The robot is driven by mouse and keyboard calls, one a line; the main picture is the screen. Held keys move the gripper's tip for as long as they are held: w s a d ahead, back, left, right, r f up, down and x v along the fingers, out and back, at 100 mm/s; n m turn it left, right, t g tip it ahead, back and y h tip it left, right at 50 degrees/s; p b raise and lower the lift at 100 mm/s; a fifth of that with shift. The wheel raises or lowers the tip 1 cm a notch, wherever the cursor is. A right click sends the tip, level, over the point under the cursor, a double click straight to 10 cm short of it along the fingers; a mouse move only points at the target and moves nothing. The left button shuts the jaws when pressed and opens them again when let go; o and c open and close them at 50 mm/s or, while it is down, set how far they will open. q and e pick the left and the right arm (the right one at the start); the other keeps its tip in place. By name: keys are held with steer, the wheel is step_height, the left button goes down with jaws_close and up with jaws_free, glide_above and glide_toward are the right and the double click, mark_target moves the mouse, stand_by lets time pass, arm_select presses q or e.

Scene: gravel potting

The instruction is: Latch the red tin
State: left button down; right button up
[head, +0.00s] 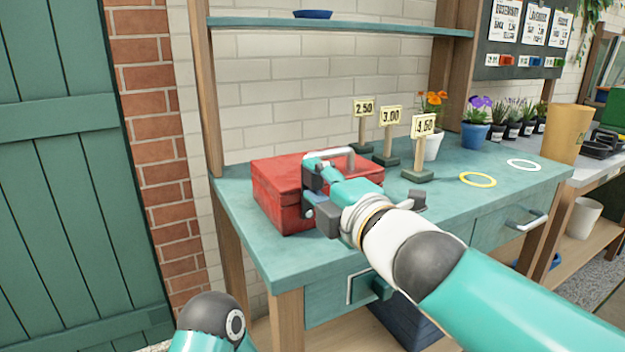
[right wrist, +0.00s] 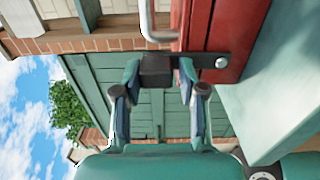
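The red tin (head: 275,182) stands on the left end of the teal bench, its lid down and a pale handle (head: 332,154) on top. My right gripper (head: 316,196) is at the tin's front and covers part of it. In the right wrist view the tin (right wrist: 221,35) is at upper right, with a dark latch strap (right wrist: 205,59) across its side. My right gripper's fingers (right wrist: 158,75) stand apart, on either side of the latch's dark block (right wrist: 155,66). I cannot tell whether they touch it. My left gripper is out of view.
Price signs (head: 390,115) stand behind and right of the tin. Flower pots (head: 474,135), a yellow ring (head: 477,180) and a white ring (head: 524,165) are further right. A shelf (head: 350,30) runs above. The bench's front right is mostly clear.

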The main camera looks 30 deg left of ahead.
steer(key=shift+o, duration=1.2)
steer(key=shift+f, duration=0.1)
steer(key=shift+s+d, duration=0.15)
steer(key=shift+d, duration=0.1)
steer(key=v, duration=1.1)
steer(key=shift+d, duration=0.2)
